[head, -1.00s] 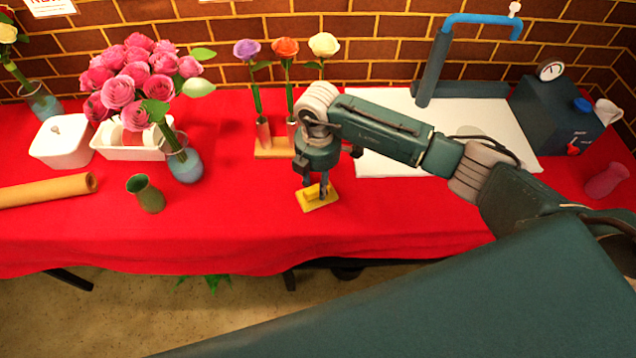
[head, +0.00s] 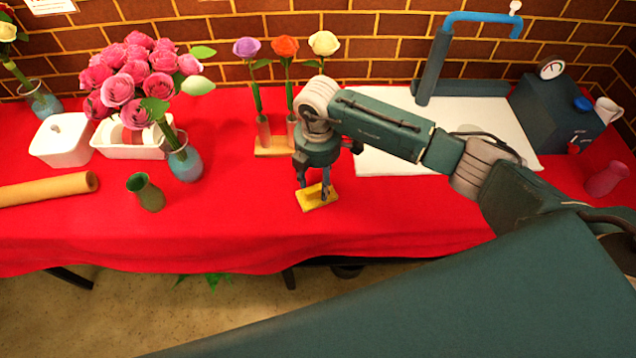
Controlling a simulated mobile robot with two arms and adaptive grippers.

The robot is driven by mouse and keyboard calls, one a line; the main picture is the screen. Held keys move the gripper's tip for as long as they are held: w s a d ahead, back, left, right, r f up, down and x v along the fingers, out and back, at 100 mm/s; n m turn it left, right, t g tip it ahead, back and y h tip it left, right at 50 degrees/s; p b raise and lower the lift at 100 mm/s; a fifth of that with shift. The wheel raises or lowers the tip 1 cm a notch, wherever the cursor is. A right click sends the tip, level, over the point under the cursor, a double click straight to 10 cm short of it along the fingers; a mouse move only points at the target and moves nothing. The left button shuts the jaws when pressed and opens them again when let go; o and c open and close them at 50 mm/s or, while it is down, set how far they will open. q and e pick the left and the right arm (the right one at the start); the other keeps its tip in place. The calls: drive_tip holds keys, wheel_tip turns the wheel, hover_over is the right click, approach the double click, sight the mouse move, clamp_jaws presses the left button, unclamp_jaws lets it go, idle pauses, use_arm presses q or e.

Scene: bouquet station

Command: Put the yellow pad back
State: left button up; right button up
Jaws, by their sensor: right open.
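The yellow pad (head: 318,203) lies on the red tablecloth near the middle of the table. It is a small flat yellow block with a raised part on top, partly hidden by my gripper. My right gripper (head: 314,190) is right above the pad, pointing down, with its jaws open around the raised part. Whether the fingers touch it is too small to tell. My left gripper is not in the picture.
Behind the gripper, a wooden stand (head: 272,146) holds several single roses. A green vase (head: 146,192) and a blue vase of pink roses (head: 185,165) stand to the left. A white board (head: 392,160) lies at the back right. The red cloth (head: 240,230) is clear in front.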

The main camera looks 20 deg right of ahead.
sight(318, 184)
wheel_tip(318, 184, up, 11)
drive_tip(key=b, duration=0.1)
drive_tip(key=shift+f, duration=0.15)
idle(0.4)
